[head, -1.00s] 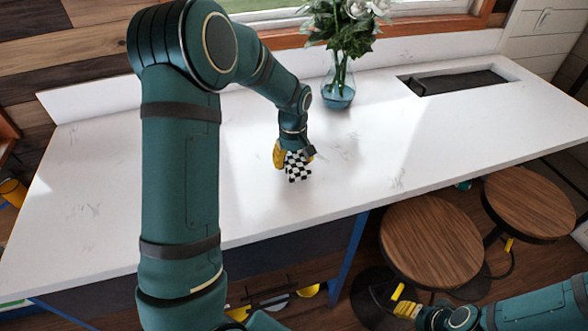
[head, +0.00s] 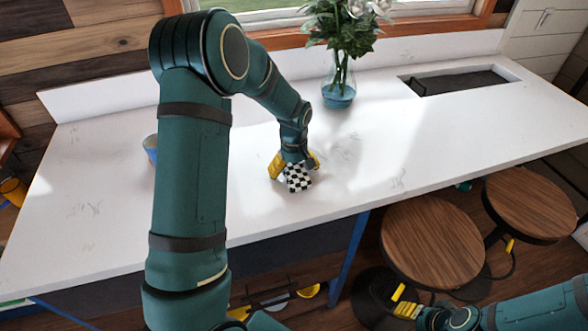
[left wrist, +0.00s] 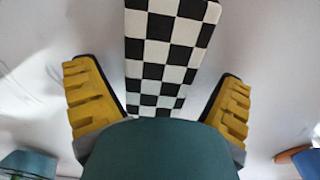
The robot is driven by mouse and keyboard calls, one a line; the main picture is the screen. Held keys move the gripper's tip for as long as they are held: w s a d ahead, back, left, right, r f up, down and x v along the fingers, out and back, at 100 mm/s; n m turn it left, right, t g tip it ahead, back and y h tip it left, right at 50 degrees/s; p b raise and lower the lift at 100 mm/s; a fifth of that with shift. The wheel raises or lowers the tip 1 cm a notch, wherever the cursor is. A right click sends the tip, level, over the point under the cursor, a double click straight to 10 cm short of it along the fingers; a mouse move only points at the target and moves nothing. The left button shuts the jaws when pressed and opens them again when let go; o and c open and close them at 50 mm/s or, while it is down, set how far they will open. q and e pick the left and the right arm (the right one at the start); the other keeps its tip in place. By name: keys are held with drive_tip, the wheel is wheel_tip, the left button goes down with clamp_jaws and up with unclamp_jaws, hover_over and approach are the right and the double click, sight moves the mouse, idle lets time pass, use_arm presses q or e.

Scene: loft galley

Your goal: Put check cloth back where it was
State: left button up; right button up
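The black-and-white check cloth (head: 297,178) lies on the white counter (head: 420,135), near its front edge. My left gripper (head: 295,166) is right over it, fingers spread. In the left wrist view the cloth (left wrist: 165,55) lies between the two yellow fingers, with a gap on each side; its near end is hidden behind my gripper's body. My right gripper (head: 396,302) is low at the right, beside the stools and below the counter; its fingers look apart and empty.
A blue-based glass vase (head: 339,92) with white flowers stands at the back of the counter, left of the sink (head: 460,82). A blue cup (head: 150,148) is partly hidden behind my left arm. Round wooden stools (head: 430,240) stand in front. The counter's right part is clear.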

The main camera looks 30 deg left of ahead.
sight(294, 168)
use_arm(q)
drive_tip(key=shift+r, duration=0.25)
wheel_tip(294, 168, up, 12)
idle(0.5)
drive_tip(key=shift+s+f, duration=0.1)
drive_tip(key=shift+f, duration=0.05)
idle(0.3)
